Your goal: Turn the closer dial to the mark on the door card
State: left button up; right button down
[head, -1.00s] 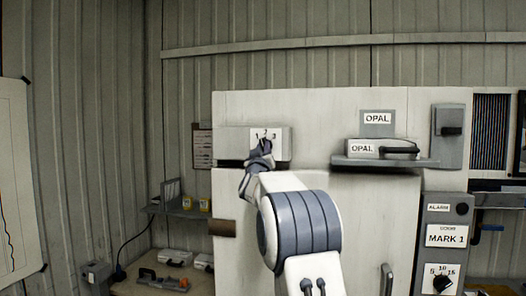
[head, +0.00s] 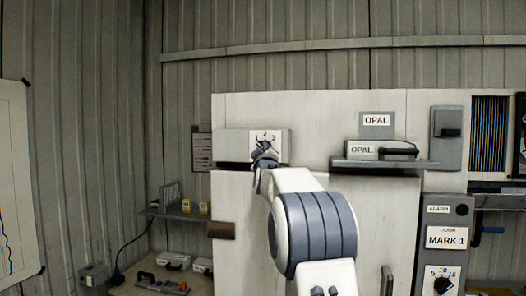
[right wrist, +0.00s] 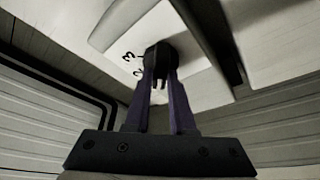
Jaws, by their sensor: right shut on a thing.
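The closer dial is a dark round knob (right wrist: 160,55) on a pale plate with the numbers 1, 2 and 3 (head: 265,136), on a grey closer box at the top left of the door. My right gripper (head: 264,152) is at this dial, and its fingers (right wrist: 161,78) are shut on the knob in the right wrist view. The gripper covers most of the knob in the head view, so I cannot tell which number it points to. My left gripper is not in view.
A shelf with an "OPAL" box (head: 364,150) juts out right of the dial. A panel at the lower right holds the card, an alarm (head: 462,210) and another dial (head: 442,285). A bench with cases (head: 174,261) stands at the lower left.

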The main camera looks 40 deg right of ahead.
jog(key=c, duration=0.8)
grip_release()
jog(key=shift+o, duration=0.2)
jog(key=shift+s+a+f+b, duration=0.1)
jog(key=shift+s+a+b, duration=0.05)
jog(key=shift+b, duration=0.15)
jog(key=b+v, duration=0.6)
jog(key=v, duration=0.4)
